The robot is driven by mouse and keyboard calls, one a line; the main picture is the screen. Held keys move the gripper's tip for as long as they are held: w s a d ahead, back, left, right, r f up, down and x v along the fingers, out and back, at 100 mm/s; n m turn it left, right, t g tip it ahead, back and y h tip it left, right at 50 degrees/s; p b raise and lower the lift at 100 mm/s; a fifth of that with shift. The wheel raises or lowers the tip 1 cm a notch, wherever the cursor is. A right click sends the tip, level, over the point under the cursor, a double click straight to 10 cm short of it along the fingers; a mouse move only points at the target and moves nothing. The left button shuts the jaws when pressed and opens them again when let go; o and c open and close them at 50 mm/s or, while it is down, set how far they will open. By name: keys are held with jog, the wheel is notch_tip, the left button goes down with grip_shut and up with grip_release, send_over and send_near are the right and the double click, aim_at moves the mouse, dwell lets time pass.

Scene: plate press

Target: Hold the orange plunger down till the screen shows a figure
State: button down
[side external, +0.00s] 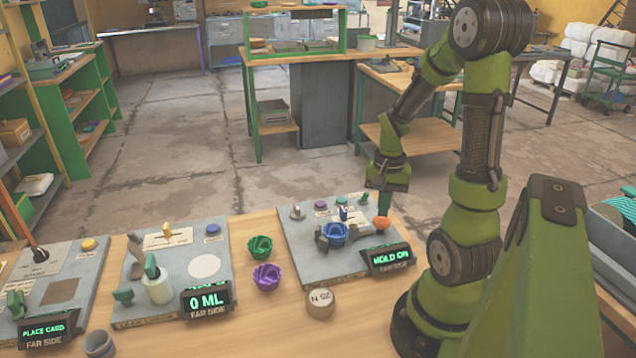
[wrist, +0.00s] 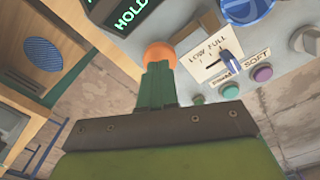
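The orange plunger (side external: 382,224) is a round knob at the right edge of the grey press panel (side external: 300,240). It also shows in the wrist view (wrist: 160,54), just beyond my fingertips. My gripper (side external: 384,208) points down over it, its green fingers closed together with nothing between them. The fingertips (wrist: 157,68) appear to touch the knob's top; how far it is pressed cannot be told. The panel's screen (side external: 391,257) reads "HOLD ON" in green letters and shows no figure. It is partly cut off in the wrist view (wrist: 130,14).
A blue ribbed bowl (side external: 335,234) sits on the panel. A blue slider (wrist: 230,56) marked LOW and FULL and a purple button (wrist: 263,73) lie near the plunger. Green (side external: 259,247) and purple (side external: 266,276) bowls and a round "N" piece (side external: 320,302) stand on the table.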

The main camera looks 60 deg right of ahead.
aim_at(382, 221)
jog(key=shift+f, duration=1.4)
dwell(6.6)
